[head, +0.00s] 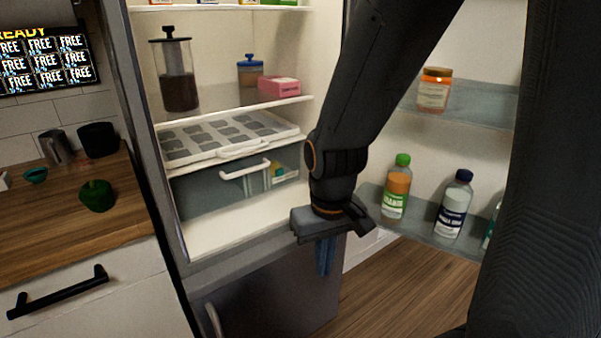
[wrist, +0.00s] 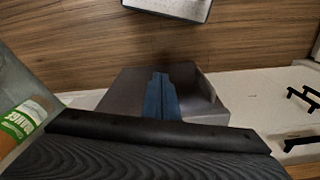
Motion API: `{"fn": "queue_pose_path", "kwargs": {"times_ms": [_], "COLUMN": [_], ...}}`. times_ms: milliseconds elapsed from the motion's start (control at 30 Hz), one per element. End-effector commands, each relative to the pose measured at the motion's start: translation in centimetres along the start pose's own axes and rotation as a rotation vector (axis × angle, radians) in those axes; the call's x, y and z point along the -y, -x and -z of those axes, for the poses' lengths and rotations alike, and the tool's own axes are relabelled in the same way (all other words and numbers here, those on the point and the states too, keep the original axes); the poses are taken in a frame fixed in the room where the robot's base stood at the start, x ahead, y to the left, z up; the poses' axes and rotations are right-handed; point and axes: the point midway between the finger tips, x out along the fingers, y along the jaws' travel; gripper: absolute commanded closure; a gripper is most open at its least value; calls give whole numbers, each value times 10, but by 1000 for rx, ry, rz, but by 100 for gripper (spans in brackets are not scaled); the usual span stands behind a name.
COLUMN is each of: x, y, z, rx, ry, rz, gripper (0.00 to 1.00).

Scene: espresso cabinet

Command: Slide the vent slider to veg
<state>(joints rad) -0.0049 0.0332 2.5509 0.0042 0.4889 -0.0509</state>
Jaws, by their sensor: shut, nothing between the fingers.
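The fridge stands open in the head view, with a translucent crisper drawer (head: 215,191) low inside it, below a shelf. The drawer has a white handle (head: 245,169) on its front. I cannot make out the vent slider or its setting in either view. My gripper (head: 325,262) points down in front of the fridge opening, right of the drawer and lower than it. Its blue fingers are shut together with nothing between them; they also show in the wrist view (wrist: 160,97). My arm hides part of the fridge's right side.
The open fridge door holds bottles, including a green-capped one (head: 397,188) and a dark-capped one (head: 455,204), close right of my gripper. A white tray (head: 222,136) lies above the drawer. A wooden counter (head: 60,220) stands left. Wooden floor (head: 400,290) is clear below.

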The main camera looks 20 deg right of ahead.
Motion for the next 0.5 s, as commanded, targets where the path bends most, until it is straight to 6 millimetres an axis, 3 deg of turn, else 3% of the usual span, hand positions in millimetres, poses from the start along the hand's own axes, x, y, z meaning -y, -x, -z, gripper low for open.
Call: {"fn": "queue_pose_path", "kwargs": {"times_ms": [167, 300, 500], "x": [-3, -6, -7], "y": [-43, -74, -99], "z": [76, 155, 251], "rx": [-205, -431, -733], "ry": [224, 465, 794], "rz": [-34, -124, -348], "gripper": [100, 100, 100]}}
